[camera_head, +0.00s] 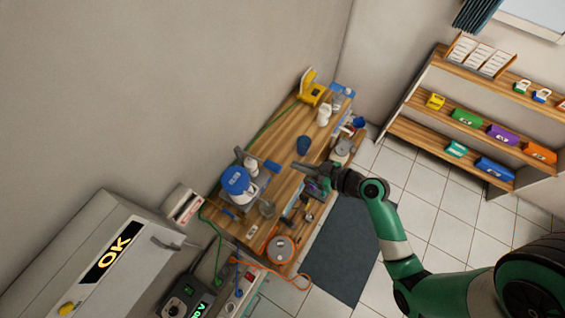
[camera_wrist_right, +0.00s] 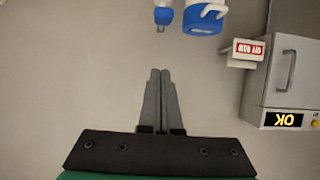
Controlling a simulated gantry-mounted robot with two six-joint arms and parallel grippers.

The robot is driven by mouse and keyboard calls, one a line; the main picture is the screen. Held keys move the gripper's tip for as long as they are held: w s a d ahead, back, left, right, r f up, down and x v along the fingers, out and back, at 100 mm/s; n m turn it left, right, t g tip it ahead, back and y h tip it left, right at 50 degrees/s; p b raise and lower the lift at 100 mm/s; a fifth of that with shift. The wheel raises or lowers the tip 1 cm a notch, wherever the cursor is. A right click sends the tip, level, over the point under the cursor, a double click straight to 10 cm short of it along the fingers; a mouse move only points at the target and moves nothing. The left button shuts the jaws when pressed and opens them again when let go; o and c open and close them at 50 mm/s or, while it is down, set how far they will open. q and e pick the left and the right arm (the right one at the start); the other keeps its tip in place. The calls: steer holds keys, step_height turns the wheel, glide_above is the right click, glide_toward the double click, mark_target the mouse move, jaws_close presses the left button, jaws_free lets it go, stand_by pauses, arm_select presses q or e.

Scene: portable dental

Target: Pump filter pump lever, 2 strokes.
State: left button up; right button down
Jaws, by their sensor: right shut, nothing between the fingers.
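The filter pump (camera_head: 236,181) is a white body with a blue round cap on the wooden workbench. A pale handle-like part (camera_head: 250,165) beside its cap may be the lever; I cannot tell for sure. My right gripper (camera_head: 297,165) is shut and empty, over the bench to the right of the pump and apart from it. In the right wrist view the shut fingers (camera_wrist_right: 160,74) point toward a blue-and-white part (camera_wrist_right: 205,20) at the top edge, probably the pump, with a smaller blue-tipped part (camera_wrist_right: 163,16) beside it. My left gripper is not in view.
The wooden bench (camera_head: 292,125) carries a dark blue cup (camera_head: 303,145), a white bottle (camera_head: 323,115), a yellow device (camera_head: 312,90) and a round metal pot (camera_head: 281,249). A grey cabinet marked OK (camera_head: 150,255) stands at lower left. Shelves (camera_head: 400,130) stand at right.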

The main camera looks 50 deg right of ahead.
steer(key=b, duration=0.7)
glide_above(278, 167)
steer(key=s, duration=0.1)
step_height(278, 167, down, 4)
steer(key=shift+s+a, duration=0.1)
steer(key=shift+s, duration=0.05)
steer(key=shift+w, duration=0.85)
step_height(278, 167, down, 3)
steer(key=shift+s+f, duration=0.15)
steer(key=shift+f, duration=0.35)
